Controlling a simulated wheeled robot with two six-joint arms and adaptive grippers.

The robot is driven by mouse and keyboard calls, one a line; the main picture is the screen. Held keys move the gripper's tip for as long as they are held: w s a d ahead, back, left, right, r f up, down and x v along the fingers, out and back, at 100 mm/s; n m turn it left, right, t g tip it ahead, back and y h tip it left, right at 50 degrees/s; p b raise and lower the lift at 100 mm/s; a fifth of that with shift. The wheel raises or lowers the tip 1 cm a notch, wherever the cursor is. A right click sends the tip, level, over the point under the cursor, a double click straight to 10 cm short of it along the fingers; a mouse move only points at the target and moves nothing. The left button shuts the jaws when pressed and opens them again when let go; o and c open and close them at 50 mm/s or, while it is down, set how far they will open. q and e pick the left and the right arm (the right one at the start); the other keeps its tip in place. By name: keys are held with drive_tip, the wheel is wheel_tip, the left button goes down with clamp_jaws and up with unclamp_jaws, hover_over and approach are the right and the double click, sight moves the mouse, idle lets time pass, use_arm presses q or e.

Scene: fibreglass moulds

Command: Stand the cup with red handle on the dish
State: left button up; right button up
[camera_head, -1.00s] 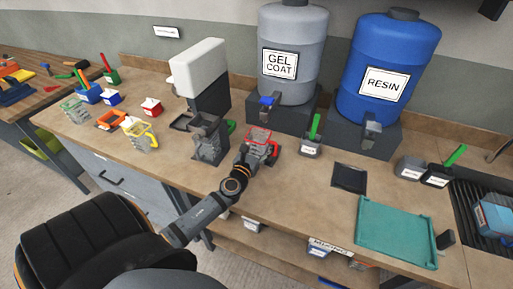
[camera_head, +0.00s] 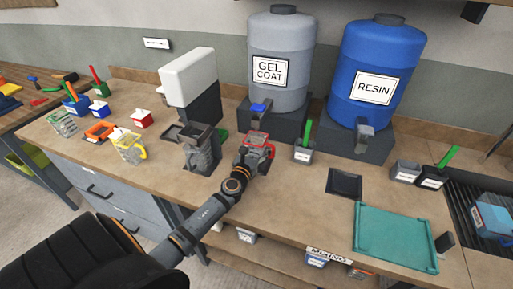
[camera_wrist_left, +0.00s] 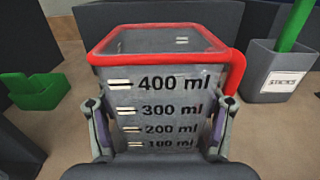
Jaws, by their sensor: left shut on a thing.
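The cup with red handle (camera_head: 257,146) is a clear grey measuring cup with a red rim and black millilitre marks. In the left wrist view it stands upright in front of the camera (camera_wrist_left: 165,95), its handle on the right. My left gripper (camera_head: 251,158) is shut on it, one finger on each side. The cup is in front of the gel coat tap; whether it touches the worktop is unclear. A dark, shallow square dish (camera_head: 344,183) lies to the right on the worktop, apart from the cup and empty. My right gripper is not in view.
The gel coat tank (camera_head: 288,50) and resin tank (camera_head: 382,60) stand behind. A teal tray (camera_head: 395,240) lies right of the dish.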

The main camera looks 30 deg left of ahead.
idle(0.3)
use_arm(q)
drive_tip(key=shift+f+b, duration=0.35)
drive_tip(key=o, duration=1.2)
drive_tip(key=shift+o, duration=0.2)
drive_tip(key=shift+s, duration=0.15)
drive_tip(key=v, duration=1.1)
drive_tip(key=shift+s+d, duration=0.15)
drive_tip(key=shift+s, duration=0.25)
